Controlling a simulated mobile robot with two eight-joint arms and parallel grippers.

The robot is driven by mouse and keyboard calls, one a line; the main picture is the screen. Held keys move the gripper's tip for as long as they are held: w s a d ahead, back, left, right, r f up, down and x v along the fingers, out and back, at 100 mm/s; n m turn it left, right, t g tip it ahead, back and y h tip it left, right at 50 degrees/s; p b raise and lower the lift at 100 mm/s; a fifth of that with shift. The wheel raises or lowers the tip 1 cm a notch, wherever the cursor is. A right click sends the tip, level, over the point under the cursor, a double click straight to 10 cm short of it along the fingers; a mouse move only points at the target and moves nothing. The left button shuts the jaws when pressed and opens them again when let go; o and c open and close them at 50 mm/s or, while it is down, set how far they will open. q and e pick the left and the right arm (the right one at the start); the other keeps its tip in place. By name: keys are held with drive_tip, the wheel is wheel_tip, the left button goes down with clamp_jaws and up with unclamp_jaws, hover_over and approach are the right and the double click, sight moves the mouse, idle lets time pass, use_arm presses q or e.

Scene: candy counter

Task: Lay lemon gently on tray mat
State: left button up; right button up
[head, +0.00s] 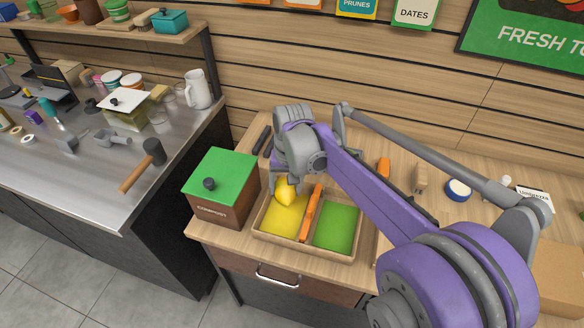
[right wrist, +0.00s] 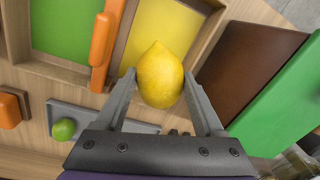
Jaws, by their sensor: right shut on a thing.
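The yellow lemon (right wrist: 160,75) is between the fingers of my right gripper (right wrist: 160,90), which is shut on it. In the head view the lemon (head: 286,192) shows below my right gripper (head: 284,182), over the far part of the tray's yellow mat. The wooden tray (head: 258,226) has a yellow mat (head: 282,218) in its left compartment and a green mat (head: 336,227) in its right one. Whether the lemon touches the yellow mat (right wrist: 150,32) I cannot tell. My left gripper is not in view.
An orange-handled item (head: 311,213) lies along the tray's divider. A brown compost box (head: 211,210) with a green lid stands close left of the tray. A lime (right wrist: 63,129) lies on a grey holder behind. A steel counter (head: 85,185) is farther left.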

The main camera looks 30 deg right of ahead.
sight(285, 202)
drive_tip(key=shift+s+a+f, duration=0.15)
drive_tip(key=shift+s+a, duration=0.25)
drive_tip(key=shift+s, duration=0.35)
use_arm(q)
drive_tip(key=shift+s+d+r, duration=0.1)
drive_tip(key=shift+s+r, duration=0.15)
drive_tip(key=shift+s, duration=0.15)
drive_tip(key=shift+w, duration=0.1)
use_arm(e)
drive_tip(key=shift+w, duration=0.15)
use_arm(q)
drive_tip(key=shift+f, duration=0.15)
use_arm(e)
drive_tip(key=shift+f, duration=0.15)
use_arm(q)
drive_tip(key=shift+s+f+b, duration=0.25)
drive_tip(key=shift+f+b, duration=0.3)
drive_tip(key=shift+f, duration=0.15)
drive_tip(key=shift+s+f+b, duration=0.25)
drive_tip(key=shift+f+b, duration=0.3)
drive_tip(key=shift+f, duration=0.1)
use_arm(e)
drive_tip(key=shift+f, duration=1.8)
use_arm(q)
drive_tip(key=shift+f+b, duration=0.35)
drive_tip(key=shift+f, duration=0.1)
use_arm(e)
drive_tip(key=shift+f, duration=0.6)
drive_tip(key=o, duration=0.7)
